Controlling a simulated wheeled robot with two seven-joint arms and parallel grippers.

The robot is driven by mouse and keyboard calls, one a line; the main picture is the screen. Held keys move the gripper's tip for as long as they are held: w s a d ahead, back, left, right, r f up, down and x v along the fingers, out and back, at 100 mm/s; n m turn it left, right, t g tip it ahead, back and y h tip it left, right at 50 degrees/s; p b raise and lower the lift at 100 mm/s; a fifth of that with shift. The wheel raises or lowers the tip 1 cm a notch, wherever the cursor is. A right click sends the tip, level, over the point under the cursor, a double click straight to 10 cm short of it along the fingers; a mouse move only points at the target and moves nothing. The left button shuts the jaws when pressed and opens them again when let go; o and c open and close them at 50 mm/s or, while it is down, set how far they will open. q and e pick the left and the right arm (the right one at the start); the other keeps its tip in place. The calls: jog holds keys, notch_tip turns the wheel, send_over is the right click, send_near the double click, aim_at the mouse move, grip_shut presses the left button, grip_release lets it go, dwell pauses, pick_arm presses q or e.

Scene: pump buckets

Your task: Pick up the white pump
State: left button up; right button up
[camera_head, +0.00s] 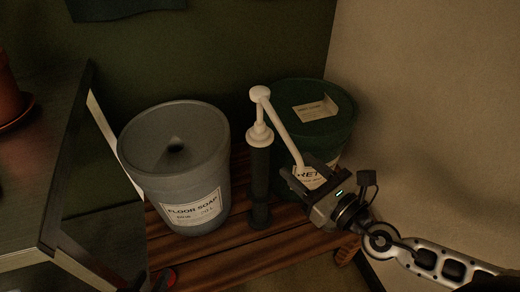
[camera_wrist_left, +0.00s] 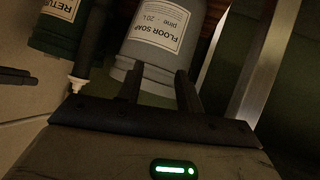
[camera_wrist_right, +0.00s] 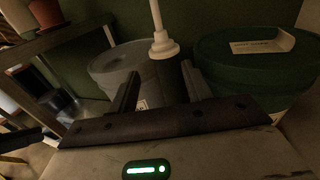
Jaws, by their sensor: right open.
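The white pump (camera_head: 261,134) stands upright on a dark tube between two buckets, its long spout slanting down to the right. Its white stem and collar (camera_wrist_right: 163,46) show in the right wrist view, beyond the fingertips; its top is out of frame. A small white part (camera_wrist_left: 77,84) shows in the left wrist view. My right gripper (camera_head: 304,178) is open beside the spout's lower end, in front of the green bucket; nothing shows held. My left gripper (camera_wrist_left: 160,78) is open and empty, pointing at the grey bucket's lower part.
The grey FLOOR SOAP bucket (camera_head: 185,190) stands left of the pump, the green bucket (camera_head: 325,120) right and behind. All rest on a wooden slatted bench (camera_head: 225,258). A dark table (camera_head: 45,150) with a terracotta pot (camera_head: 8,95) is at left. A bare wall is at right.

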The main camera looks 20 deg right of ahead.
aim_at(264, 133)
jog(key=p+x, duration=0.2)
jog(key=x, duration=0.7)
jog(key=shift+w+a, duration=0.1)
jog(key=shift+w, duration=0.15)
jog(key=x, duration=0.5)
jog(key=shift+w, duration=0.15)
jog(key=shift+r, duration=0.1)
grip_shut()
